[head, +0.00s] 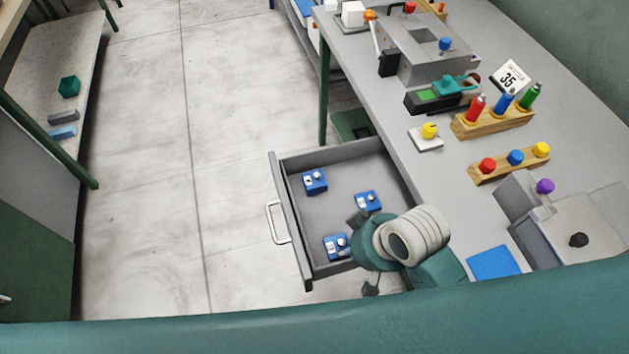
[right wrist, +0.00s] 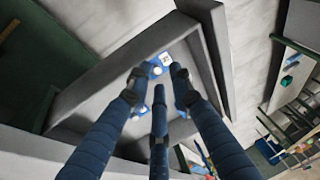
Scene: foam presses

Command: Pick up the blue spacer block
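Three blue spacer blocks, each with a white label and a pale knob, lie in the open grey drawer (head: 350,152). My right gripper (head: 357,220) hangs over the front right of the drawer. In the right wrist view, its fingers (right wrist: 158,76) are spread with nothing held. A blue block (right wrist: 162,62) shows beyond the fingertips, and others show partly behind the fingers. My left gripper is not in view.
The drawer's front panel (head: 291,225) and walls surround the blocks. The grey bench (head: 447,185) above holds a press, wooden racks (head: 510,162) of coloured pegs and a blue square (head: 494,263). Floor left of the drawer is clear. A shelf (head: 40,80) stands far left.

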